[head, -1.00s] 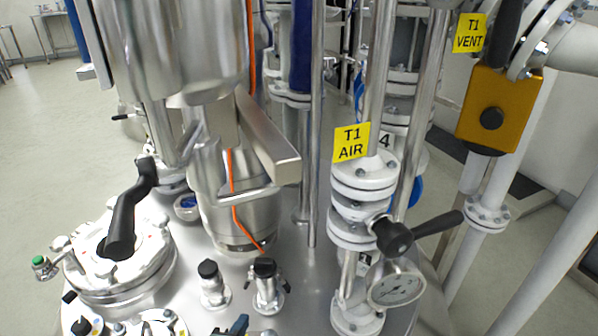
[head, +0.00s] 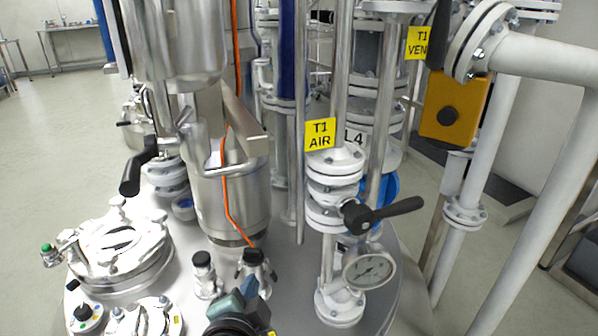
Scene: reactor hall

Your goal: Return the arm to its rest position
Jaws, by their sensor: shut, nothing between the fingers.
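My gripper is not visible in the head view, and I cannot make out any arm link for certain. A dark teal and black part (head: 238,312) is cut off by the bottom edge. I cannot tell whether it is a vessel fitting or part of the arm.
A steel vessel top holds a round hatch (head: 118,250), a white-flanged pipe with a black lever (head: 385,212), a pressure gauge (head: 369,270), and a "T1 AIR" sign (head: 320,133). A black handle (head: 138,170) juts out left. A yellow box (head: 455,108) hangs right. Open floor (head: 40,170) lies left.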

